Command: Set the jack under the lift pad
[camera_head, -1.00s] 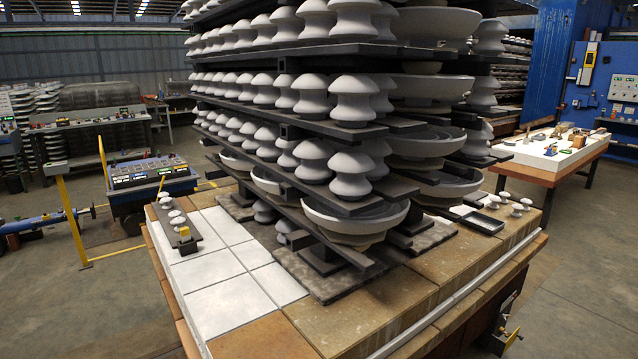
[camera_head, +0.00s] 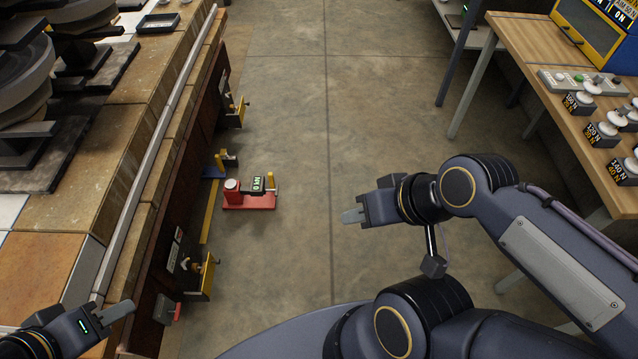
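The red jack (camera_head: 248,200) stands on the floor beside the long cart, with a round white top at its left, a small green-lit display and a yellow post. Which part is the lift pad is unclear. Dark brackets with yellow parts stick out from the cart's side, one farther off (camera_head: 235,110) and one nearer (camera_head: 198,276). My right gripper (camera_head: 352,215) is above the floor, to the right of the jack and apart from it. My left gripper (camera_head: 122,311) is at lower left, over the cart's edge. Both look empty; finger gaps are not clear.
A small blue and yellow stand (camera_head: 220,163) sits on the floor behind the jack, near the cart (camera_head: 148,200). A yellow line runs along the floor there. A wooden table (camera_head: 523,45) with labelled weights stands at right. The floor between is clear.

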